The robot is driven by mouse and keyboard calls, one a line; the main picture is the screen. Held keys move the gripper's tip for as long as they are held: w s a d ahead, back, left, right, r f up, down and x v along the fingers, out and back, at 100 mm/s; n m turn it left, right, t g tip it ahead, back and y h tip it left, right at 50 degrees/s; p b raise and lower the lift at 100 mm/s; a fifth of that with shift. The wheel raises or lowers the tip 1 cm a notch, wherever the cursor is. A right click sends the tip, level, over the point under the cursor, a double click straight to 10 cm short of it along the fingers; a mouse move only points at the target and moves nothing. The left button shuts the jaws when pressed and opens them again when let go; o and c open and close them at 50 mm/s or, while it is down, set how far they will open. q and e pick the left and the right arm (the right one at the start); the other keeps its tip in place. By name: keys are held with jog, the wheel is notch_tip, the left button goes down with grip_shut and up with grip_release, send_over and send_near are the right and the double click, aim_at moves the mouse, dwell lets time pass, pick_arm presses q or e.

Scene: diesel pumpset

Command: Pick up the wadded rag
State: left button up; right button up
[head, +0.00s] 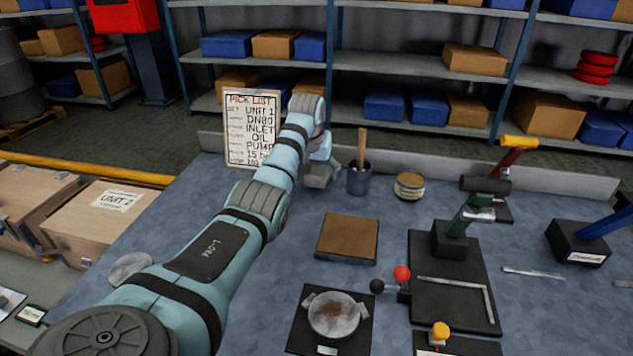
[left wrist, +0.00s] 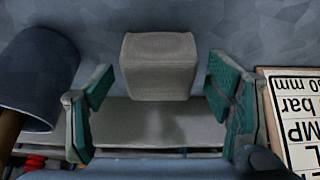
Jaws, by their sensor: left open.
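A pale grey, rounded, block-like thing (left wrist: 160,66), which looks like the wadded rag, lies on the blue-grey bench top in the left wrist view. My left gripper (left wrist: 158,88) is open, with one teal-padded finger to each side of it. Gaps show between the block and both fingers, so they do not touch it. In the head view my left gripper (head: 319,174) is low over the bench between the pick list and the cup. There I cannot tell the rag from the grey gripper parts. My right gripper is not in view.
The pick list board (head: 252,130) stands close on the left of the gripper. A dark cup (head: 359,180) with a wooden handle stands close on its right, beside a small tin (head: 409,186). A brown block (head: 347,239) lies nearer. A low ledge (head: 450,172) runs behind.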

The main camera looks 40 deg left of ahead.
aim_at(317, 170)
pick_arm(q)
jog(key=shift+w+a+f, duration=0.1)
jog(key=shift+f, duration=0.15)
jog(key=shift+c, duration=0.5)
jog(key=shift+r, duration=0.1)
jog(key=c, duration=1)
jog(key=shift+r, duration=0.15)
jog(key=shift+c, duration=0.2)
jog(key=shift+r, duration=0.3)
notch_tip(317, 170, up, 19)
jog(key=p, duration=0.7)
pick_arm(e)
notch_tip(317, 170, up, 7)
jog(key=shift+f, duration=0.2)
